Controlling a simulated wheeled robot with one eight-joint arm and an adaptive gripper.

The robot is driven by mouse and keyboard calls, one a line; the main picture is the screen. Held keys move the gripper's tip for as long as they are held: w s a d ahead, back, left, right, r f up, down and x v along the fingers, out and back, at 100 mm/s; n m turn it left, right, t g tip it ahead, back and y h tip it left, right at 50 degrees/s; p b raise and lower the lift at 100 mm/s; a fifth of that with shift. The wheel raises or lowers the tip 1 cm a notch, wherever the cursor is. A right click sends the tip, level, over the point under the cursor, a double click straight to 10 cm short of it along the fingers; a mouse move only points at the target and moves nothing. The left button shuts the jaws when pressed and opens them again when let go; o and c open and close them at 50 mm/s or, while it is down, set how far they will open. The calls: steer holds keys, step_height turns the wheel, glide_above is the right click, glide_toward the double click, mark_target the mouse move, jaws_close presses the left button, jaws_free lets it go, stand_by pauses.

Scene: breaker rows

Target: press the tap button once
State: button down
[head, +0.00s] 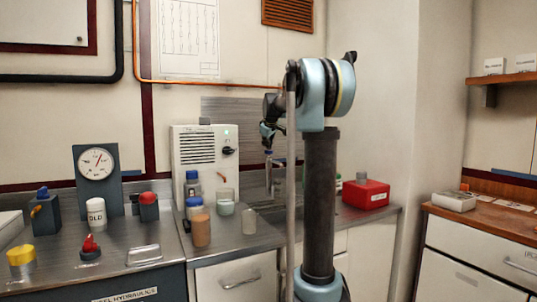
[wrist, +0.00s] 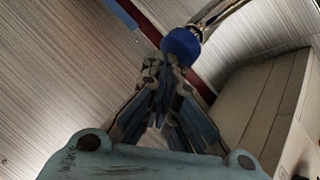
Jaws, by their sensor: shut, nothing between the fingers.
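The tap button looks like a round blue knob (wrist: 181,44) in the wrist view, on top of the metal tap (wrist: 214,16). In the head view the knob (head: 268,152) is small and sits above the tap's thin upright (head: 268,175). My gripper (wrist: 166,62) has its fingertips together and empty, right at the knob's near edge in the wrist view. In the head view my gripper (head: 268,141) points down just above the knob. I cannot tell whether the fingertips touch it.
A white box with a dial (head: 205,155) stands left of the tap. A red box (head: 366,194) is at the right. A gauge (head: 97,165) stands far left.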

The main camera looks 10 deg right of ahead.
steer(key=shift+f, duration=0.6)
stand_by(0.7)
steer(key=shift+r, duration=1.3)
steer(key=shift+r, duration=0.1)
steer(key=shift+r, duration=2.4)
